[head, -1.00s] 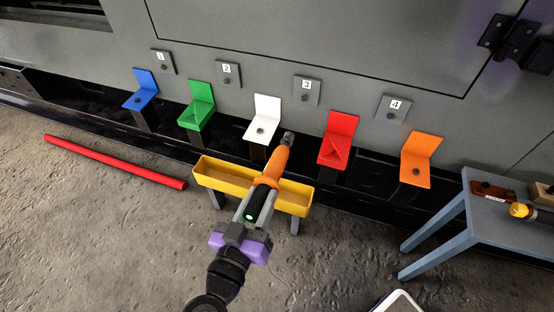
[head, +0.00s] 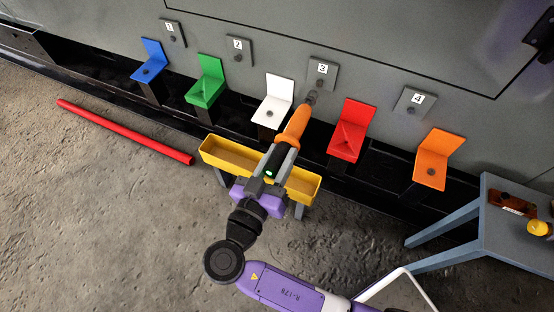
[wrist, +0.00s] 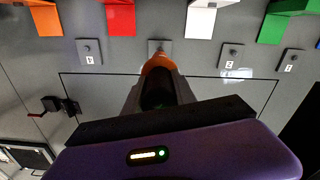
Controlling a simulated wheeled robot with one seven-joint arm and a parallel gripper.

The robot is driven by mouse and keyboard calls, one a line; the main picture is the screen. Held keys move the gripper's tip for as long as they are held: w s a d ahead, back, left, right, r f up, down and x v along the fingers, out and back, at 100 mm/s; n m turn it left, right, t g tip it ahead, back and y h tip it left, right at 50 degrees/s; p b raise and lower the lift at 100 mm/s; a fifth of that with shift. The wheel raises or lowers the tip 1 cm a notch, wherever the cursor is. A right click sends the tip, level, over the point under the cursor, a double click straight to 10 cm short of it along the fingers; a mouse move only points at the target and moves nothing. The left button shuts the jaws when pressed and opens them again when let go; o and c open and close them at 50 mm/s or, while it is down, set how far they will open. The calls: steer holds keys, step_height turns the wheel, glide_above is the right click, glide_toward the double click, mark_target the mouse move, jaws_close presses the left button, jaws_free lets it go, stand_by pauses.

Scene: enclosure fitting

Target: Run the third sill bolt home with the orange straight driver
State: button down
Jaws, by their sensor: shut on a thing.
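My gripper (head: 280,160) is shut on the orange straight driver (head: 296,126), which has an orange body and a dark rear part. The driver points up and to the right in the head view. Its grey tip appears close to the lower edge of the plate marked 3 (head: 327,70) and the sill bolt (head: 319,83) on it. I cannot tell whether tip and bolt touch. In the wrist view the orange driver (wrist: 159,63) lies in line with the third plate (wrist: 154,44) and hides its tip and most of that plate.
Plates 1 (head: 171,30), 2 (head: 238,48) and 4 (head: 413,101) carry bolts. Blue, green, white (head: 278,88), red (head: 354,115) and orange brackets stand below. A yellow trough (head: 225,150) is under my gripper. A red rod (head: 125,132) lies left; a blue-grey table (head: 490,232) stands right.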

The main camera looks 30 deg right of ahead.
mark_target(287, 143)
steer(key=shift+x, duration=1.8)
steer(key=shift+w+d+r, duration=0.1)
steer(key=shift+w+d, duration=0.1)
steer(key=shift+b+x, duration=0.85)
steer(key=shift+x, duration=0.15)
stand_by(2.6)
steer(key=shift+s, duration=0.1)
steer(key=shift+v, duration=3.05)
steer(key=shift+a, duration=0.1)
